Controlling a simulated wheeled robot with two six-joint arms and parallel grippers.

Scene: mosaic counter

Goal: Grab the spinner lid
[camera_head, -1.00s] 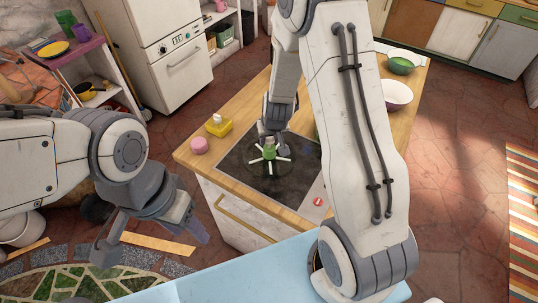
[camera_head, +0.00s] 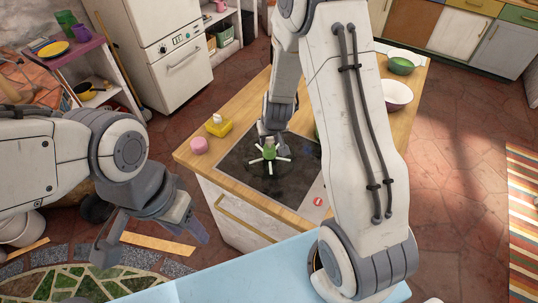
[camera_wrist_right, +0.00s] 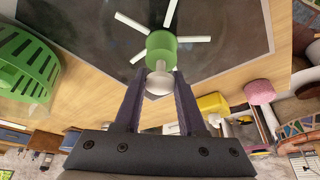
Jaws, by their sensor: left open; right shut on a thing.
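The spinner lid (camera_head: 269,153) has a green hub with white spokes spreading from it, over the dark cooktop. In the right wrist view its green hub (camera_wrist_right: 161,45) and pale round knob (camera_wrist_right: 159,82) show clearly. My right gripper (camera_wrist_right: 160,88) is shut on the knob, one finger on each side. In the head view my right gripper (camera_head: 273,137) reaches the lid from above. I cannot tell whether the lid touches the cooktop. My left gripper (camera_head: 150,237) is open and empty, off the counter at the lower left.
The dark cooktop (camera_head: 240,168) is set in the wooden counter (camera_head: 190,157). A yellow holder (camera_head: 218,127) and a pink jar (camera_head: 199,145) stand left of it. A green slatted basket (camera_wrist_right: 22,62) shows in the wrist view. Bowls (camera_head: 397,95) stand at the back right.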

